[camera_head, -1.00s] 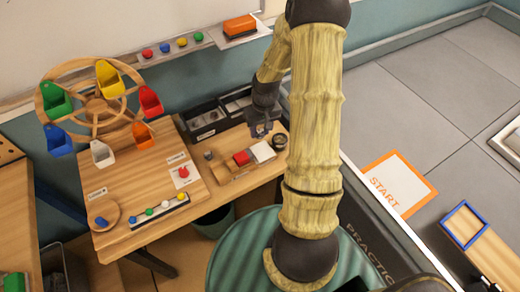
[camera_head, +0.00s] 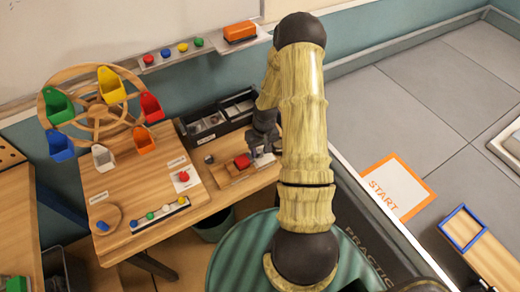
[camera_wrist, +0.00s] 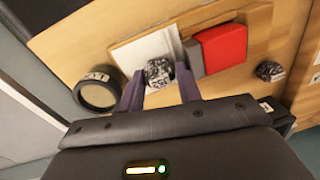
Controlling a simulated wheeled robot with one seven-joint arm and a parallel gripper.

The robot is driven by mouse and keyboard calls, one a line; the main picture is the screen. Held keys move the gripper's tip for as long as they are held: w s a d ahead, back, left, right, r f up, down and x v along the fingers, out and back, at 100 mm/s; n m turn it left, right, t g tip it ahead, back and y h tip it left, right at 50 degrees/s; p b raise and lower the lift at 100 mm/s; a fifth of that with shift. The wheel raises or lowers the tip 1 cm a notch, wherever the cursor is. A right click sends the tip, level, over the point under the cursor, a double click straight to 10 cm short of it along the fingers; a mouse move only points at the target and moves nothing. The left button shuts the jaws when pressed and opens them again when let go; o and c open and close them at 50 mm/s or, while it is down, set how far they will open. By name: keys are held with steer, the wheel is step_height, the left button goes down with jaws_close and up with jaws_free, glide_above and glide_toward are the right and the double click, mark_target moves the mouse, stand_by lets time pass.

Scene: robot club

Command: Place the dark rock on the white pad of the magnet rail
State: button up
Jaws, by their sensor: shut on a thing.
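My gripper (camera_wrist: 160,86) is shut on a dark speckled rock (camera_wrist: 158,71), held between its two purple fingertips. The rock overlaps the lower edge of the white pad (camera_wrist: 140,50) in the wrist view; I cannot tell whether it touches the pad. The magnet rail's wooden bar also carries a grey block (camera_wrist: 193,58) and a red block (camera_wrist: 222,48) beside the pad. In the head view my gripper (camera_head: 259,148) is low over the pad (camera_head: 264,160), which it partly covers. The held rock cannot be made out there.
A dark round ring (camera_wrist: 98,90) stands left of the pad. Black trays (camera_head: 207,126) stand behind the rail. A wooden wheel with coloured buckets (camera_head: 98,115) is at the left.

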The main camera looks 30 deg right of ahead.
steer(key=shift+f, duration=0.45)
steer(key=o, duration=0.8)
steer(key=shift+c, duration=0.2)
steer(key=shift+r, duration=0.15)
step_height(320, 180, up, 12)
steer(key=d+b, duration=0.1)
steer(key=shift+s, duration=0.1)
steer(key=s+a+r+n+t+h, duration=0.1)
steer(key=s+a+r+t, duration=0.1)
steer(key=s+a+r, duration=1)
steer(key=shift+s+a+r, duration=0.2)
steer(key=shift+a+r, duration=0.45)
steer(key=shift+a, duration=0.6)
